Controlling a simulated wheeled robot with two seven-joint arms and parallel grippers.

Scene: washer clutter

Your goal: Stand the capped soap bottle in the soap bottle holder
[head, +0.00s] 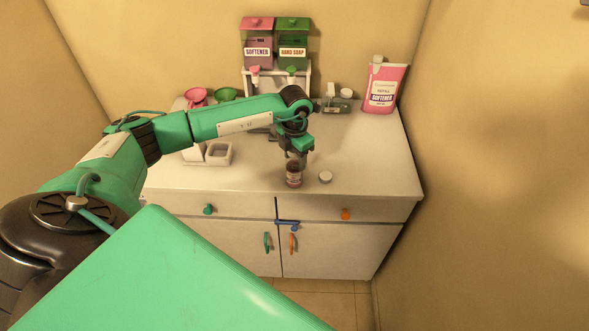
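A small dark bottle with a pale label (293,176) stands upright near the front edge of the counter. My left gripper (296,160) points down right over its top; whether the fingers are open or closed on it is too small to tell. The gripper hides the bottle's top, so I cannot see whether a cap is on it. A round whitish cap-like disc (325,177) lies on the counter just right of the bottle. A white, open-topped square holder (218,153) stands to the left, partly behind my arm. My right gripper is not in view.
Softener and hand soap dispensers (257,45) (293,46) stand on a rack at the back. Pink (195,95) and green (226,94) funnel-like items sit behind my arm. The counter's right front (375,165) is clear.

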